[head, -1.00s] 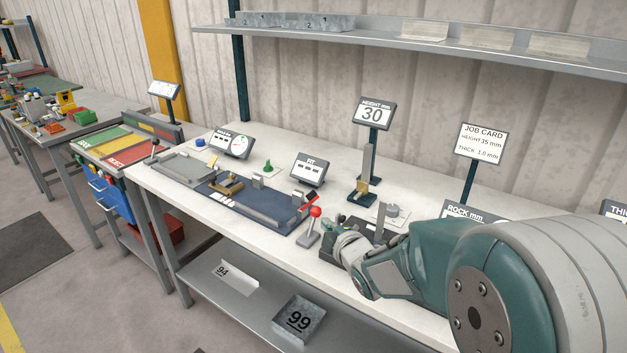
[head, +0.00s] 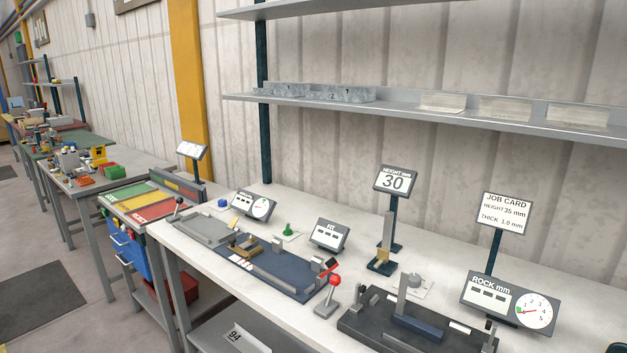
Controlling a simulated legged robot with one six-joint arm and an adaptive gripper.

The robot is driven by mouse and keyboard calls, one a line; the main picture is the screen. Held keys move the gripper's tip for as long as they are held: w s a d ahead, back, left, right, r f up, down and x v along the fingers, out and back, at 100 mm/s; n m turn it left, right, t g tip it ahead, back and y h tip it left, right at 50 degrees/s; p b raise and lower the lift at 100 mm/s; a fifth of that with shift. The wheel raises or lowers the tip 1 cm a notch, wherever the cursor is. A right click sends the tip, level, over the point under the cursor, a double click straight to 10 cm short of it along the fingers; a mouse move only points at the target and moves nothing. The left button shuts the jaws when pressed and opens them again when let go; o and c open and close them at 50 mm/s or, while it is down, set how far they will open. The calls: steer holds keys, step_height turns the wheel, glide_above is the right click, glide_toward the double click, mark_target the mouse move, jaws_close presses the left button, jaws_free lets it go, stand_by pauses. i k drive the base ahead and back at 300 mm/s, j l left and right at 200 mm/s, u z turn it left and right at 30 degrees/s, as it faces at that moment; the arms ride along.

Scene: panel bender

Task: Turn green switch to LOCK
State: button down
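The green switch (head: 288,230) is a small green knob on a pale plate, on the white workbench (head: 200,263) behind the dark blue fixture. It is too small to read any LOCK mark or to tell which way it is turned. Nothing touches it in this view.
A display marked FIT (head: 329,235) stands right of the switch, and a dial display (head: 253,204) stands left. In front lie the blue fixture (head: 280,266) and a red-ball lever (head: 333,284). A black fixture (head: 400,325) is at right. A shelf (head: 440,113) hangs above.

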mark_target(287, 233)
steer(key=i+j, duration=0.2)
steer(key=j, duration=0.15)
steer(key=i+j+z, duration=0.15)
steer(key=j, duration=0.2)
steer(key=i+j, duration=0.25)
steer(key=i+j+z, duration=0.1)
steer(key=j, duration=0.4)
steer(key=i+j, duration=0.25)
steer(key=j, duration=0.15)
steer(key=i+j+z, duration=0.15)
steer(key=j, duration=0.2)
steer(key=i+j, duration=0.15)
steer(key=j, duration=0.25)
steer(key=i+j+z, duration=0.1)
steer(key=j, duration=0.3)
